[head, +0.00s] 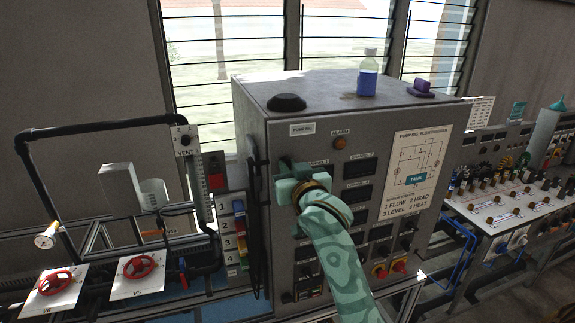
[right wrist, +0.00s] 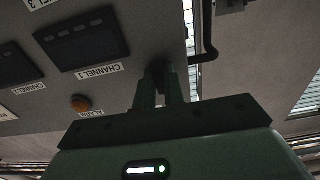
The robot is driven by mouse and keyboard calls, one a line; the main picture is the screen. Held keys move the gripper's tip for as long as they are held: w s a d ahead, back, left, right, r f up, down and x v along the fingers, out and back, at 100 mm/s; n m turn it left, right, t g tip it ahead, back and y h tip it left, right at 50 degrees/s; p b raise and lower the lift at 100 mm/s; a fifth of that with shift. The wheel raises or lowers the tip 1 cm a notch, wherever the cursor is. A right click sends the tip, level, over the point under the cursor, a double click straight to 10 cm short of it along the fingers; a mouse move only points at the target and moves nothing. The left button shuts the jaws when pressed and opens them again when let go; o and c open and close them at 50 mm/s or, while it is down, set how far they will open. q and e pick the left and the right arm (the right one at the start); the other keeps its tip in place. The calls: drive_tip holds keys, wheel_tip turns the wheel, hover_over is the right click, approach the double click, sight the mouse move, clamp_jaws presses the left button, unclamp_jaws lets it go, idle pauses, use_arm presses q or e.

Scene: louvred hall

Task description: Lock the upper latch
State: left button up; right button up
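The grey pump cabinet (head: 285,130) stands in the middle of the head view. My right gripper (head: 286,165) is at the upper left of its front panel, by the door's edge, and its arm covers part of the panel. In the right wrist view the two green fingers (right wrist: 160,90) stand a little apart, at a small dark part (right wrist: 160,70), apparently the upper latch. The fingers and shadow hide most of it, so its position and whether they grip it are unclear. My left gripper is not in view.
A black bar handle (head: 255,215) runs down the cabinet's left edge. A bottle of blue liquid (head: 368,78), a black knob-like piece (head: 287,102) and a purple block (head: 421,86) are on top. Pipes with red valve wheels (head: 139,266) stand left; a panel bench (head: 510,205) stands right.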

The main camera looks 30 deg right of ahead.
drive_tip(key=o, duration=0.5)
drive_tip(key=v, duration=0.7)
